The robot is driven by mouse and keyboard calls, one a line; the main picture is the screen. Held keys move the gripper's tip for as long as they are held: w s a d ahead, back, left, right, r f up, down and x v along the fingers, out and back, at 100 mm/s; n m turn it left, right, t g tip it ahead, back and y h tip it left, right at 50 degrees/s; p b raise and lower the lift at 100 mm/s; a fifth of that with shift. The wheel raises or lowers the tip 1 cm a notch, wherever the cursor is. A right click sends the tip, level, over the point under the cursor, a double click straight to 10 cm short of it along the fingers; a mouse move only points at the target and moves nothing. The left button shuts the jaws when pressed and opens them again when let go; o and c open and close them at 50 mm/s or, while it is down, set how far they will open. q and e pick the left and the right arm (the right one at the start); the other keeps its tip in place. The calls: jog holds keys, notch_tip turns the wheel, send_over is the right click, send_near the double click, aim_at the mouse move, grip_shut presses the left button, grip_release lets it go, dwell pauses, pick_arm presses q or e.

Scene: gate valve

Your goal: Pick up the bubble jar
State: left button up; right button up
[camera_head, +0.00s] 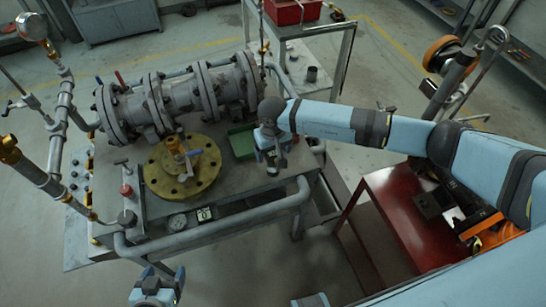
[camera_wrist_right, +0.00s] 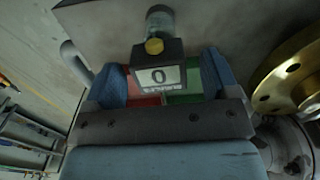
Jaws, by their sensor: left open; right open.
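In the right wrist view, a clear jar (camera_wrist_right: 159,20) stands beyond a dark box (camera_wrist_right: 158,72) with a white "0" face and a yellow knob. I take this to be the bubble jar; whether the jar and box are one piece I cannot tell. My right gripper (camera_wrist_right: 163,80) is open, with one blue finger on each side of the box and small gaps visible. In the head view, my right gripper (camera_head: 271,164) points down at the bench's right edge and hides most of what is there. My left gripper (camera_head: 156,286) is open and empty at the bottom edge.
A grey pipe valve (camera_head: 175,97) and a round brass flange (camera_head: 182,166) stand on the metal bench, left of my right gripper. A green tray (camera_head: 241,142) lies beside that gripper. A grey rail (camera_head: 215,228) runs along the bench front. A red table (camera_head: 398,215) stands at right.

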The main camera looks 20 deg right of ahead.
jog(key=shift+f, duration=0.4)
jog(key=shift+c, duration=0.5)
jog(key=c, duration=1)
jog(key=shift+c, duration=0.2)
